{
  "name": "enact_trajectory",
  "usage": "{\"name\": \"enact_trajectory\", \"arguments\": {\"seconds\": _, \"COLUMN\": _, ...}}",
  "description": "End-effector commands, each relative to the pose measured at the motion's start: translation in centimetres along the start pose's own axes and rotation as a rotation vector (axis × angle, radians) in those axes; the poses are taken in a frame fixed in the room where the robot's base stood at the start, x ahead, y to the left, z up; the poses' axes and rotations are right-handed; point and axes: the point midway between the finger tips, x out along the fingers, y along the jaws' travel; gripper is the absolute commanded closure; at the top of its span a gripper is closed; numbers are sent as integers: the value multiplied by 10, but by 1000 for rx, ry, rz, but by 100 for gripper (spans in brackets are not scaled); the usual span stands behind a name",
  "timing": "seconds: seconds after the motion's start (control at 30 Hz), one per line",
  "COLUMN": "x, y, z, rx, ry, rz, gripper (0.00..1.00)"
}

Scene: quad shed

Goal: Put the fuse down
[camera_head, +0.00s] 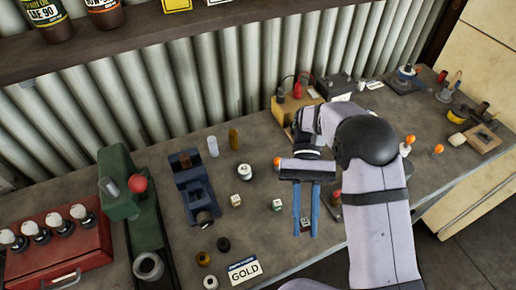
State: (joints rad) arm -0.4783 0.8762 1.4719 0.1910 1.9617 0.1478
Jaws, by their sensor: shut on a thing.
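My gripper (305,232) hangs over the front middle of the workbench, its two blue fingers pointing down toward the bench front. It is shut on a small, partly hidden piece (305,223), pale with a dark end, between the fingertips; I take this to be the fuse. I cannot tell whether the piece touches the bench top. My arm covers the bench to the right of the gripper.
Small pale cubes (236,201) stand left of my gripper, one (277,205) close by. A GOLD card (244,270) and small rings (223,244) lie at the front. A blue vise-like tool (195,188), green machine (121,207) and red box (72,267) stand left.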

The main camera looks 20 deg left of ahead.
Motion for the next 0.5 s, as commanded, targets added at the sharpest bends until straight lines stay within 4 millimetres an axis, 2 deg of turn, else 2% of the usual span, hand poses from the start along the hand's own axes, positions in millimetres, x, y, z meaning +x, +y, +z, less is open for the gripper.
{"name": "enact_trajectory", "arguments": {"seconds": 0.1, "x": -13, "y": 16, "z": -13, "rx": -101, "ry": 6, "rz": 249, "gripper": 100}}
{"name": "enact_trajectory", "arguments": {"seconds": 0.27, "x": -36, "y": 34, "z": -26, "rx": -230, "ry": 21, "rz": 555, "gripper": 100}}
{"name": "enact_trajectory", "arguments": {"seconds": 0.5, "x": -93, "y": 44, "z": -36, "rx": -410, "ry": 5, "rz": 1002, "gripper": 100}}
